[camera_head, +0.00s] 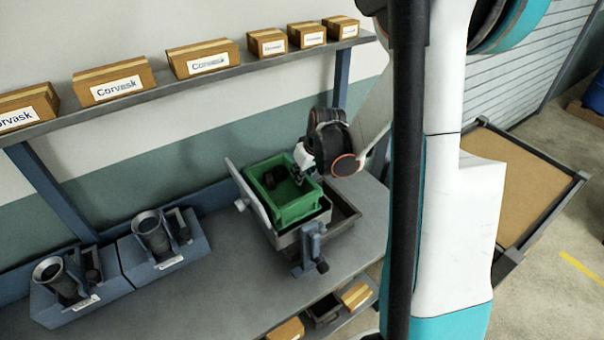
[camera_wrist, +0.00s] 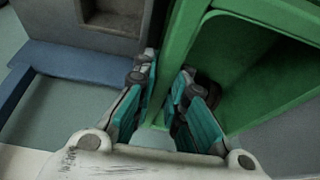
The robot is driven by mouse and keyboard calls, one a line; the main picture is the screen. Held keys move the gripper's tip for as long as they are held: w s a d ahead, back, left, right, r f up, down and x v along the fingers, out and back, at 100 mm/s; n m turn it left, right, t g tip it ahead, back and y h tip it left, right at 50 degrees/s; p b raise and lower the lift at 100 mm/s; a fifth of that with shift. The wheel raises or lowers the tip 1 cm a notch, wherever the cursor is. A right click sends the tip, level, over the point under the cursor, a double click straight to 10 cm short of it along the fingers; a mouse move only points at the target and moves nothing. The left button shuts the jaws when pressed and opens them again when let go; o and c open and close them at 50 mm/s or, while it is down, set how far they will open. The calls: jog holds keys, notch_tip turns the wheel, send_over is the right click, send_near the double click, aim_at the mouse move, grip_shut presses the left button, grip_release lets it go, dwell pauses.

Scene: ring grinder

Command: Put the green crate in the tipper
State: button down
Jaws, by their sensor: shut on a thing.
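The green crate (camera_head: 298,209) is at the tipper (camera_head: 288,240), a grey tilted cradle with a pale plate along its left side. The crate's lower part is behind the cradle's front edge, and I cannot tell whether its base rests on the cradle floor. Dark pieces (camera_head: 271,179) lie inside the crate. My gripper (camera_head: 298,172) is at the crate's far right side. In the wrist view my gripper (camera_wrist: 166,90) has its teal fingers on both sides of the green crate's wall (camera_wrist: 183,42), shut on it.
Two blue-grey fixtures with dark cylinders (camera_head: 152,235) stand on the bench (camera_head: 225,280) to the left. A shelf (camera_head: 190,84) with several cardboard boxes (camera_head: 207,60) runs above. A dark tray (camera_head: 343,212) is right of the tipper. Bare bench lies in front.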

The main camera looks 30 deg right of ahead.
jog(key=shift+f, duration=0.3)
jog(key=c, duration=1.6)
grip_release()
jog(key=shift+d, duration=0.1)
jog(key=shift+c, duration=0.2)
jog(key=shift+r, duration=0.1)
jog(key=shift+r+p, duration=0.5)
jog(key=shift+r, duration=0.05)
jog(key=p+v, duration=0.1)
jog(key=v, duration=1.1)
jog(key=shift+w, duration=0.1)
